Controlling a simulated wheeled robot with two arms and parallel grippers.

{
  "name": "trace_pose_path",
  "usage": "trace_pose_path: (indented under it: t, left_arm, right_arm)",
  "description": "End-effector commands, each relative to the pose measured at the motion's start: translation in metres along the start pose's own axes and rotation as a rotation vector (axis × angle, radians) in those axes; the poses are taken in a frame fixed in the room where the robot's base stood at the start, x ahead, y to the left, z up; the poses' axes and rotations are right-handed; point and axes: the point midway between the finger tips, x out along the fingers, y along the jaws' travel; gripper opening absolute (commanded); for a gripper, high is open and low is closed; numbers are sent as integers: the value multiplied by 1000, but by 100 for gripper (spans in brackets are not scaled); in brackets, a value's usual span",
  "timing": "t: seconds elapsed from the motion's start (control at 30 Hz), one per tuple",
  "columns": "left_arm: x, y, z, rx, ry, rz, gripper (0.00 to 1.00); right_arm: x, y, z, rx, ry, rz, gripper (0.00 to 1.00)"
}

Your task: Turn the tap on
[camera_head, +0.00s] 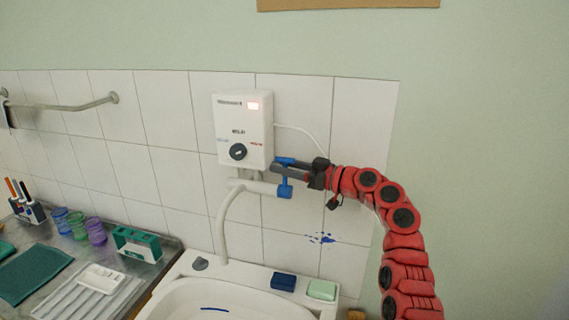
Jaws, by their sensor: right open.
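The tap is a white wall-mounted unit with a curved white spout (222,220) that bends down over a white sink (225,300). A blue tap handle (285,188) sits at the right end of its horizontal pipe, under a white water heater box (243,128). My right gripper (276,168) comes in from the right on a red arm. Its open fingers are at the blue handle, just below the heater's lower right corner. I cannot tell whether they touch the handle. No water shows at the spout. My left gripper is not in view.
A blue sponge (284,281) and a green soap block (322,290) lie on the sink's back rim. A metal counter at left holds colored jars (78,227), a teal cloth (34,273), a white tray (88,297) and a green box (137,244). A towel rail (75,106) is on the wall.

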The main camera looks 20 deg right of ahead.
Motion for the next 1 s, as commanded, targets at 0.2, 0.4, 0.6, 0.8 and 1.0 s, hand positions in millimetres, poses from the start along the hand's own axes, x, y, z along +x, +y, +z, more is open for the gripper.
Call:
trace_pose_path:
  t: [0.2, 0.4, 0.6, 0.8, 1.0]
  left_arm:
    - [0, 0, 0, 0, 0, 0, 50]
    - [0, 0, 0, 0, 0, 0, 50]
    - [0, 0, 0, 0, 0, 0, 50]
    - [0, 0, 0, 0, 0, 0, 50]
    - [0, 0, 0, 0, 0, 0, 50]
  right_arm:
    - [1, 0, 0, -1, 0, 0, 45]
    - [1, 0, 0, -1, 0, -1, 18]
    - [1, 0, 0, -1, 0, -1, 0]
    - [1, 0, 0, -1, 0, -1, 0]
    - [1, 0, 0, -1, 0, -1, 0]
